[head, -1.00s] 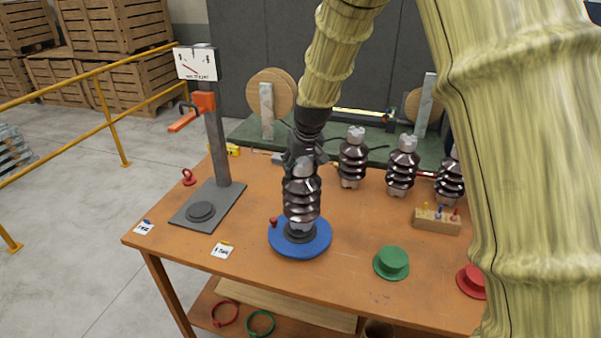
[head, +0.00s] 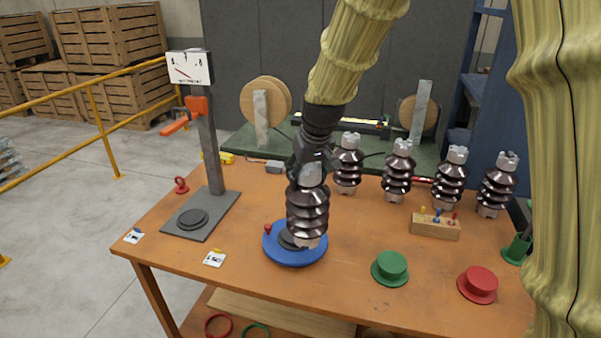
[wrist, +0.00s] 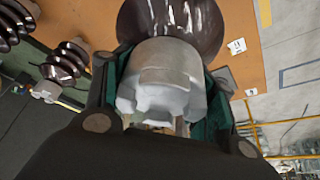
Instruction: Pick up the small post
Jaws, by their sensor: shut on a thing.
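The small post (head: 307,208) is a dark brown ribbed insulator with pale metal end caps. My gripper (head: 312,172) is shut on its top cap, from above. In the wrist view the cap (wrist: 165,75) sits between the two fingers, with a brown rib beyond it. The post hangs near upright, slightly tilted, over the blue round stand (head: 283,256). The exact gap below is hard to tell.
Several similar insulators (head: 397,172) stand in a row behind and right. A gauge post (head: 208,140) stands on a plate at left. Green (head: 390,267) and red (head: 478,284) stands and a wooden peg block (head: 435,226) are at right. The front middle table is fairly clear.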

